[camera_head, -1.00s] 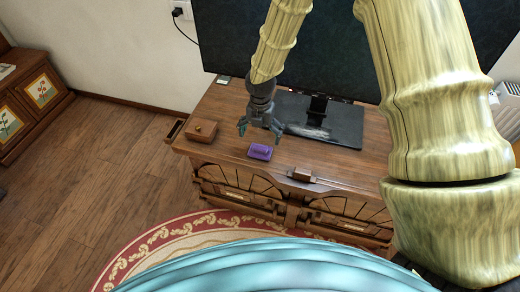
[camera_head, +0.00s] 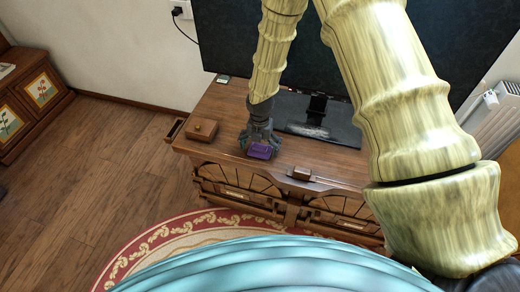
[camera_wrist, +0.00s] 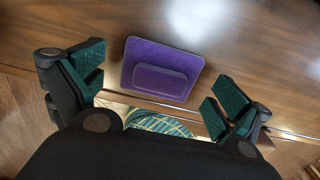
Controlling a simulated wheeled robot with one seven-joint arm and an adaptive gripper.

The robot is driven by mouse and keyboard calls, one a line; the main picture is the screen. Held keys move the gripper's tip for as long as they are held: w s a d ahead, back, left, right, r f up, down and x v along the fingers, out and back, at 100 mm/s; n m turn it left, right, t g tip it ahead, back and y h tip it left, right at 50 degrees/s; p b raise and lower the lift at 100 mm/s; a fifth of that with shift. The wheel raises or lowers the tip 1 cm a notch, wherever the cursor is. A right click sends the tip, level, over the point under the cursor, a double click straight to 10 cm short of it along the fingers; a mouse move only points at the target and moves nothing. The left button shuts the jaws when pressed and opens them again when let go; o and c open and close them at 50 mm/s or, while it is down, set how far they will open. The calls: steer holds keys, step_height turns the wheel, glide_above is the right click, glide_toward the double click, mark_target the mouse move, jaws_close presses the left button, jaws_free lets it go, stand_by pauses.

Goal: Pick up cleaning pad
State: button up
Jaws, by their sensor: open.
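The cleaning pad (camera_head: 261,151) is a purple block with a raised smaller purple part, lying on the wooden cabinet top near its front edge. In the wrist view the pad (camera_wrist: 160,66) lies flat between and just beyond my fingertips. My gripper (camera_head: 260,143) is open, with one finger on each side of the pad in the head view. In the wrist view the dark teal fingers of my gripper (camera_wrist: 158,86) are spread wide and do not visibly touch the pad. The exact height above the top is hard to tell.
A small wooden box (camera_head: 202,130) stands left of the pad on the cabinet top (camera_head: 222,103). A small brown block (camera_head: 301,173) lies to the right near the front edge. The black TV stand (camera_head: 345,128) and screen (camera_head: 225,40) are behind.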

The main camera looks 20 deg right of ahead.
mark_target(260, 149)
steer(key=shift+r, duration=0.1)
steer(key=c, duration=1.2)
steer(key=shift+s, duration=0.15)
steer(key=shift+c, duration=0.6)
steer(key=shift+a+r, duration=0.1)
steer(key=shift+r, duration=0.2)
steer(key=c, duration=0.5)
steer(key=r, duration=0.2)
steer(key=shift+s+a+r+b, duration=0.1)
steer(key=shift+s+r+b, duration=0.2)
steer(key=shift+s+b, duration=0.1)
steer(key=shift+c, duration=0.8)
steer(key=s+a+r+b, duration=0.1)
steer(key=s+a, duration=0.2)
steer(key=s, duration=1.1)
steer(key=shift+s+a+r, duration=0.2)
steer(key=shift+s+r, duration=0.05)
steer(key=shift+r, duration=0.1)
